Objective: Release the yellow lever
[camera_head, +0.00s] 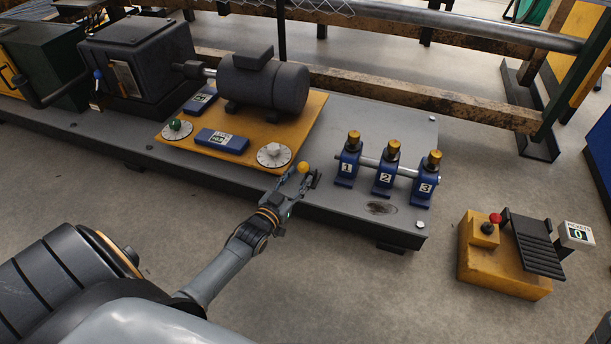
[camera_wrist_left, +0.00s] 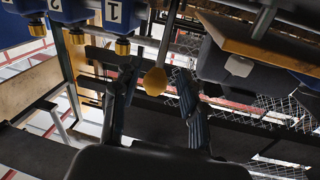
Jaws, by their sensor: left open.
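The yellow lever shows as a round yellow knob (camera_head: 303,167) at the front edge of the machine base, left of the blue block marked 1. In the left wrist view the yellow knob (camera_wrist_left: 155,82) sits on the end of a thin grey rod. My left gripper (camera_head: 301,178) is open, with one finger on each side of the knob. In the wrist view both fingers reach up to about the knob's height with gaps showing. I cannot tell whether a finger touches it. My right gripper is not in view.
Blue blocks (camera_head: 382,180) numbered 1, 2 and 3 stand right of the lever on the grey base (camera_head: 330,210). A white dial (camera_head: 273,154) and dark motor (camera_head: 264,85) are on a yellow plate to the left. A yellow pedal box (camera_head: 505,275) stands on the floor.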

